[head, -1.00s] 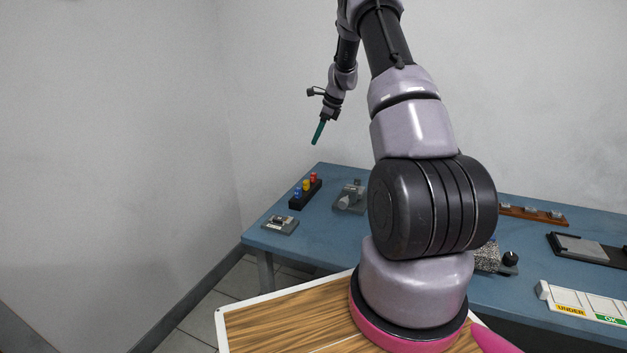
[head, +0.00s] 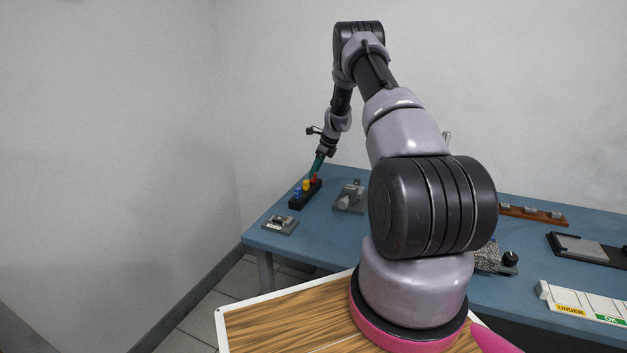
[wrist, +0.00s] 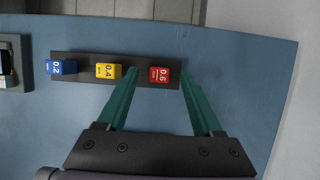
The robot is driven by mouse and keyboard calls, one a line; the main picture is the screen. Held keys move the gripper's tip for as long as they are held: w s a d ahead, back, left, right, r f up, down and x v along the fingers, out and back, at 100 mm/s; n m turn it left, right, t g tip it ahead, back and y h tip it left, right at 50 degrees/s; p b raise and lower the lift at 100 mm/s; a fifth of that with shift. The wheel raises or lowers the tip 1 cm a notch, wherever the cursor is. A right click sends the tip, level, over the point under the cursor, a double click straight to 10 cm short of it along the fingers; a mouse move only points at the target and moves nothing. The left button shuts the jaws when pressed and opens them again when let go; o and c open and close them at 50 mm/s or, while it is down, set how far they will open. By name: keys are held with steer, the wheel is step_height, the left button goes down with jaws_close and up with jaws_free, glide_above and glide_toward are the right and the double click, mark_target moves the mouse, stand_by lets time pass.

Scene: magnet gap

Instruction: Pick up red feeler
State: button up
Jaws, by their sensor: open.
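The red feeler (wrist: 160,75), marked 0.6, stands at the right end of a dark holder block in the wrist view. In the head view it is a small red spot (head: 314,177) at the far end of the block. My gripper (wrist: 158,72) is open, its two green fingers apart. In the wrist view the fingers appear on either side of the red feeler, the left one close to the yellow feeler. In the head view my gripper (head: 317,167) is just above the red end. I cannot tell whether the fingers touch the feeler.
The holder block (wrist: 83,66) also bears a yellow feeler (wrist: 107,71) marked 0.4 and a blue feeler (wrist: 60,67) marked 0.2. A grey fixture (head: 349,197) stands right of the block, and a small device (head: 280,225) sits near the blue table's (head: 330,240) left edge.

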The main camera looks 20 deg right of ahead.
mark_target(313, 181)
steer(key=x, duration=0.3)
steer(key=shift+s, duration=0.1)
jaws_close()
steer(key=shift+r, duration=0.1)
